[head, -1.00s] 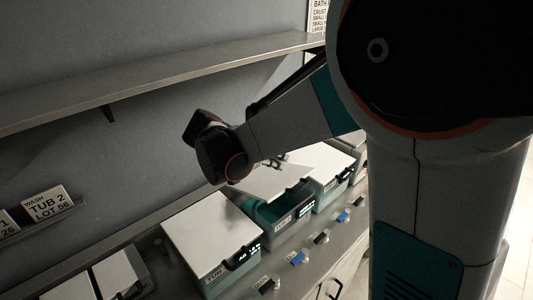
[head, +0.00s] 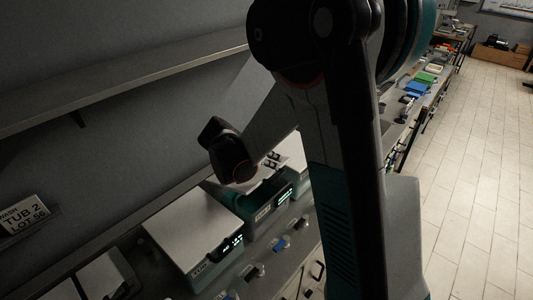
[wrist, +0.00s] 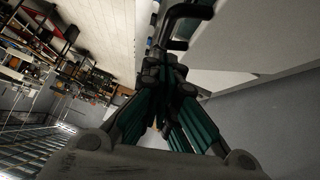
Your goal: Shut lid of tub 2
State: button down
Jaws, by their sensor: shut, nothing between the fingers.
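A teal tub (head: 262,218) stands in the row on the counter with its pale lid (head: 262,190) raised at a tilt, so the inside shows. The tub's label is too small to read for certain. My gripper (head: 272,160) is at this lid in the head view, partly hidden by my arm. In the wrist view my gripper (wrist: 168,70) is shut with its fingers together and empty. A dark bent handle (wrist: 182,12) and a pale panel (wrist: 235,40), which looks like the lid, lie just beyond the fingertips. I cannot tell whether they touch.
A tub with a flat shut lid (head: 190,225) stands nearer, left of the open one. A shelf (head: 130,82) runs above. Small knobs (head: 281,244) line the counter front. Floor (head: 475,180) at right is clear.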

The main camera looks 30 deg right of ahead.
jog(key=shift+s+f, duration=0.25)
jog(key=shift+f, duration=0.8)
jog(key=shift+f, duration=0.1)
jog(key=s+d+f+m+t+y+b, duration=0.1)
jog(key=s+f+b, duration=0.3)
jog(key=f+b, duration=0.6)
jog(key=shift+f+t, duration=0.55)
jog(key=shift+t, duration=0.15)
jog(key=shift+d, duration=0.1)
